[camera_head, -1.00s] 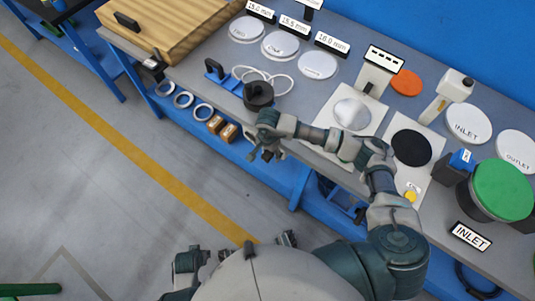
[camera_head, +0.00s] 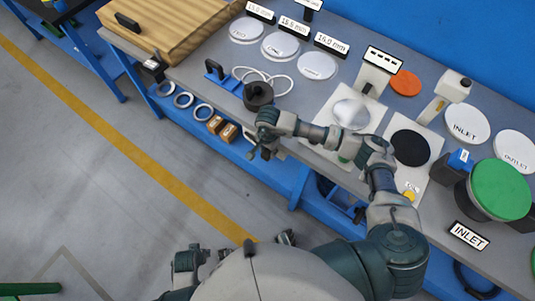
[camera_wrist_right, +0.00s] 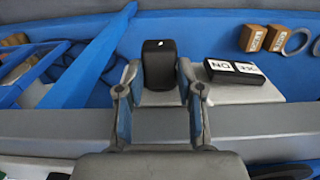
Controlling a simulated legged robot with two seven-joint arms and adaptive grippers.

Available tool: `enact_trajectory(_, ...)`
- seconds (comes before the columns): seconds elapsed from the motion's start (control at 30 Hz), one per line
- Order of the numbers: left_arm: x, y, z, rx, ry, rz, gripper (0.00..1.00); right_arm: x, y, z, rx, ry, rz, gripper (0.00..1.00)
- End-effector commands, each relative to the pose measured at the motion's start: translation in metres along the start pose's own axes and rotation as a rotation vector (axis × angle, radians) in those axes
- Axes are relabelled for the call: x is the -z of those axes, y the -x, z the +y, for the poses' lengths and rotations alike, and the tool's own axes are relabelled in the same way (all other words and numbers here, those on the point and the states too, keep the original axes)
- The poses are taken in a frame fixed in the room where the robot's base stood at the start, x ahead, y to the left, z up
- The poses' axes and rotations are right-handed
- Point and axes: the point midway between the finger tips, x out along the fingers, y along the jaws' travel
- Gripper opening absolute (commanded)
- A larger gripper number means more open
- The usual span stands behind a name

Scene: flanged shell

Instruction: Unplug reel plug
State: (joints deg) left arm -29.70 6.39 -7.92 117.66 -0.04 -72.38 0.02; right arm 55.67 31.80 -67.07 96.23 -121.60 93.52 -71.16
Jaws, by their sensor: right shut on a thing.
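My right gripper (camera_head: 258,150) is at the front edge of the bench, below the black round weight-like piece. In the right wrist view its two fingers (camera_wrist_right: 161,92) are closed on the sides of a black plug (camera_wrist_right: 159,62). Whether the plug's pins are in the box is hidden. In the head view the plug is hidden by the gripper.
The bench top holds a wooden board (camera_head: 170,30), the black round piece (camera_head: 258,95), white discs (camera_head: 281,45) and a green-lidded drum (camera_head: 502,190). Rings (camera_head: 183,99) and small brown boxes (camera_head: 228,132) lie on the blue lower shelf. The floor left of the bench is clear.

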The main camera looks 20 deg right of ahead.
Motion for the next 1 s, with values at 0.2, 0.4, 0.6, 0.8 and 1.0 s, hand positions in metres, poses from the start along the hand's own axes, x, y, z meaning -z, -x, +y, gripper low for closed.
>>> enact_trajectory(0.2,0.002,0.006,0.0,0.0,0.0,0.003,0.4,0.0,0.01,0.0,0.001,0.0,0.002,0.0)
enact_trajectory(0.4,0.004,0.01,0.0,0.001,0.0,0.006,0.4,0.0,0.018,0.0,0.0,0.0,0.002,0.0)
enact_trajectory(0.6,0.006,0.015,-0.001,0.001,0.0,0.009,0.4,0.0,0.026,0.0,0.0,0.0,0.001,0.0)
enact_trajectory(0.8,0.008,0.019,-0.001,0.002,0.0,0.011,0.4,0.0,0.034,0.0,0.0,-0.001,0.001,0.0)
enact_trajectory(1.0,0.01,0.023,-0.001,0.002,0.0,0.014,0.4,0.001,0.042,0.0,0.001,-0.001,0.002,0.0)
